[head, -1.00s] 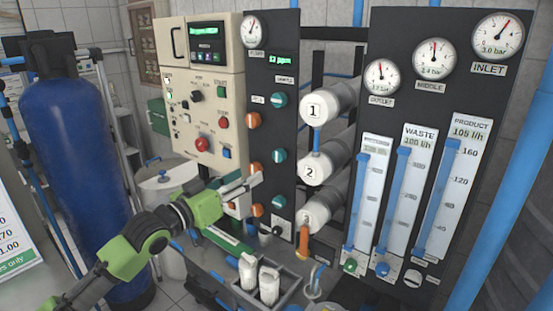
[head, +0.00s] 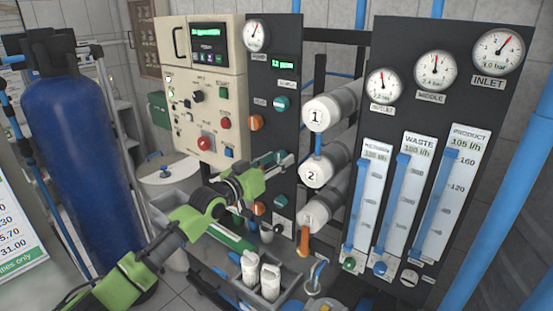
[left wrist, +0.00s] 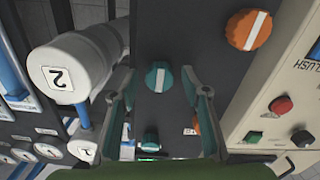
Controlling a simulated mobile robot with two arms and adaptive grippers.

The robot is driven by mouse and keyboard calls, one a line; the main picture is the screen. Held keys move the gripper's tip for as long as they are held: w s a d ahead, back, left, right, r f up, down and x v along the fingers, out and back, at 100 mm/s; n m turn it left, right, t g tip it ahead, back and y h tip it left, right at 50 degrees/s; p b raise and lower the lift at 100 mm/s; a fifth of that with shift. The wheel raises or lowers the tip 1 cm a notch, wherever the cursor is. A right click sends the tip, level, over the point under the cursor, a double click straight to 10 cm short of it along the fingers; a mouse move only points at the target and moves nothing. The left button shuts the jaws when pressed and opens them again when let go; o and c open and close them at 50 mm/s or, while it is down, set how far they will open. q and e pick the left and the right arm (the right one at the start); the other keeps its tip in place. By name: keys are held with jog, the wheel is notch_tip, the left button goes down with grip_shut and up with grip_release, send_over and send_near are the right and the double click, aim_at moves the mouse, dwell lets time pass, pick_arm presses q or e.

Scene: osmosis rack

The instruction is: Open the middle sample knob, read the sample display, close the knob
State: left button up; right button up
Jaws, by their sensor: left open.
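My left gripper (head: 282,165) is at the dark sample panel (head: 290,40) in the head view, covering the middle teal knob there. In the left wrist view the gripper (left wrist: 155,76) is open, its fingers on either side of a teal knob (left wrist: 158,77) with a white stripe; whether they touch it cannot be told. The stripe runs nearly upright in that picture. Another teal knob (left wrist: 151,140) lies beyond; the head view shows an upper teal knob (head: 281,103) and a lower one (head: 281,201). The green sample display (head: 283,64) seems to read 12 ppm. My right gripper is out of view.
Orange knobs (head: 256,122) stand in a column left of the teal ones; one (left wrist: 249,29) is near the gripper. White-capped vessels 1 (head: 318,117) and 2 (head: 312,174) jut out right of the panel. A crate (head: 257,296) with white bottles (head: 270,281) stands below.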

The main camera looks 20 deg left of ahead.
pick_arm(q)
jog(key=c, duration=0.9)
jog(key=shift+c, duration=0.9)
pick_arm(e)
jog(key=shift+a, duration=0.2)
